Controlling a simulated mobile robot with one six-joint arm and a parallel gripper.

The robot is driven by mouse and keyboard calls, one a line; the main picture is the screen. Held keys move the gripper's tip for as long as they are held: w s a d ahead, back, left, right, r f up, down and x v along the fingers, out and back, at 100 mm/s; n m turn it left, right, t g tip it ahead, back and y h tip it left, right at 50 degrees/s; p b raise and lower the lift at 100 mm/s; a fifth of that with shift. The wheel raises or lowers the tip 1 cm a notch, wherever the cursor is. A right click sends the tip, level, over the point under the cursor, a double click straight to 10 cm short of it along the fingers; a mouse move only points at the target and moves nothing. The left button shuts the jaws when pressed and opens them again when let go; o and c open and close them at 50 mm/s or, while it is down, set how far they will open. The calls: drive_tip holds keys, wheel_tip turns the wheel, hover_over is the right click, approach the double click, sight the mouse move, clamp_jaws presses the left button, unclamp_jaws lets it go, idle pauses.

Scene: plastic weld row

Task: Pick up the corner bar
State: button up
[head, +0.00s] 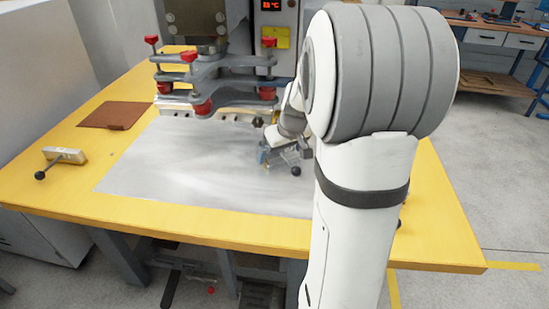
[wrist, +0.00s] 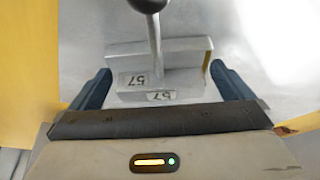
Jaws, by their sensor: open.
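The corner bar (wrist: 190,58) is a grey metal angle piece with "57" marked on two faces and a dark ball-ended handle rising from it. In the wrist view it lies on the metal sheet (wrist: 275,30) between the two blue fingers of my gripper (wrist: 160,78). The fingers are open, one beyond each end of the bar, with a small gap at the left end; I cannot tell if the right finger touches. In the head view my gripper (head: 278,156) is low over the sheet's right part, and my arm hides much of that area.
A pale bar with a black ball handle (head: 65,156) lies on the yellow table (head: 150,225) at left. A brown sheet (head: 115,115) lies behind it. The press with red knobs (head: 215,82) stands at the back. The metal sheet's left part is clear.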

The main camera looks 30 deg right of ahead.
drive_tip(key=shift+c, duration=0.2)
drive_tip(key=c, duration=0.9)
drive_tip(key=shift+r, duration=0.1)
drive_tip(key=shift+c, duration=1.1)
drive_tip(key=shift+r, duration=0.1)
